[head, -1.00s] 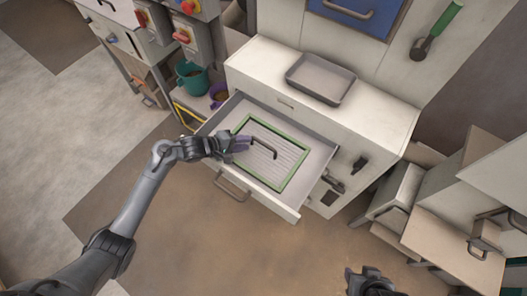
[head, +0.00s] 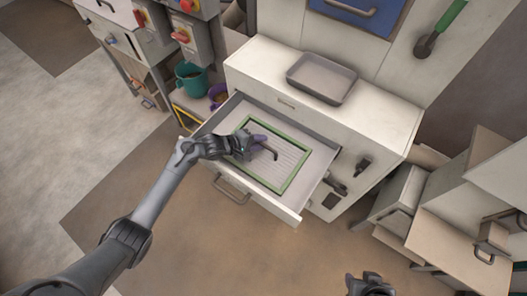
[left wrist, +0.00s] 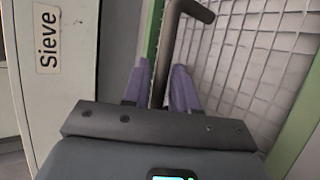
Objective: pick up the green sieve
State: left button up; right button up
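The green sieve (head: 297,169) lies flat in the pulled-out drawer (head: 287,213). It has a green frame, a pale wire mesh and a dark bar handle (head: 273,154). My left gripper (head: 262,147) is over the sieve at this handle. In the left wrist view my left gripper (left wrist: 160,88) has its two purple fingers apart, one on each side of the dark handle (left wrist: 167,45), with gaps beside it. The wrist view also shows the green frame (left wrist: 152,28). My right gripper (head: 370,284) is at the bottom edge, away from the drawer; its fingers are unclear.
A grey tray (head: 322,78) stands on the cabinet top. Teal (head: 192,78) and purple (head: 217,93) buckets sit left of the drawer. A green-handled scoop (head: 440,30) hangs at upper right. The floor in front is clear.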

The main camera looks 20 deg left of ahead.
pick_arm(q)
grip_shut()
jog(key=shift+r, duration=0.1)
